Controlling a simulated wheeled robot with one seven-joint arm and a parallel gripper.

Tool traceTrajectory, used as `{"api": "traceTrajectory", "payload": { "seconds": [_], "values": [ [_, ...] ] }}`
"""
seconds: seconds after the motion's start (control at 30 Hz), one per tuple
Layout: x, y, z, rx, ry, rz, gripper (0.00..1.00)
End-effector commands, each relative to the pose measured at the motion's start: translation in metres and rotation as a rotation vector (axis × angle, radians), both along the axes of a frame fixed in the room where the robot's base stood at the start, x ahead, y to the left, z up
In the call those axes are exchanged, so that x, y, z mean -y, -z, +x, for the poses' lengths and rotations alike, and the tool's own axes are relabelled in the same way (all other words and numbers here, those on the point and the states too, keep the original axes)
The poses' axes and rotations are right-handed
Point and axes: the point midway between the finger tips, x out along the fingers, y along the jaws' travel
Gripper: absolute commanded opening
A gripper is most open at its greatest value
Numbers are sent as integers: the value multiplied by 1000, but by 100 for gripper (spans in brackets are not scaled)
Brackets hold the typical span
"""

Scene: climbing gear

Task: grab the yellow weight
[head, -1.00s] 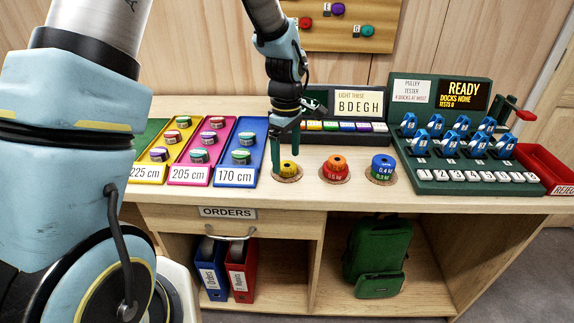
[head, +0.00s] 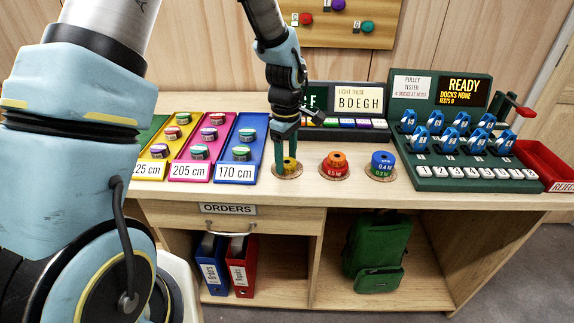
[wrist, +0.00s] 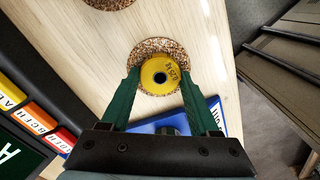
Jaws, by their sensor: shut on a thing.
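The yellow weight (head: 290,166) is a small round disc with a dark centre hole, on a round cork mat (head: 287,174) on the wooden counter. In the wrist view the weight (wrist: 161,75) sits between the two green fingers of my gripper (wrist: 160,82), over the cork mat (wrist: 160,44). My gripper (head: 285,158) points down in the head view, its fingers shut on the weight's sides. The fingers partly cover the weight there. I cannot tell whether it is lifted off the mat.
A blue tray (head: 240,172) lies close on the left. The green pulley tester (head: 466,176) stands farther right, and a letter display (head: 357,125) stands behind.

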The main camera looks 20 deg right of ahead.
Motion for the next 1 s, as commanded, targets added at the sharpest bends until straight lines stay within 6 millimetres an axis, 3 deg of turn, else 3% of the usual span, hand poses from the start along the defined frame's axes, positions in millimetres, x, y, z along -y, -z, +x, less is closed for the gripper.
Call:
{"api": "traceTrajectory", "payload": {
  "seconds": [0.03, 0.3, 0.67, 0.77, 1.0],
  "values": [
    [0, 0, 0, 0, 0, 0, 28],
    [0, 0, 0, 0, 0, 0, 0],
    [1, -4, 1, 2, 0, -1, 0],
    [1, -14, 1, 5, -1, -3, 0],
    [1, -61, 1, 6, -1, -3, 0]
  ]
}}
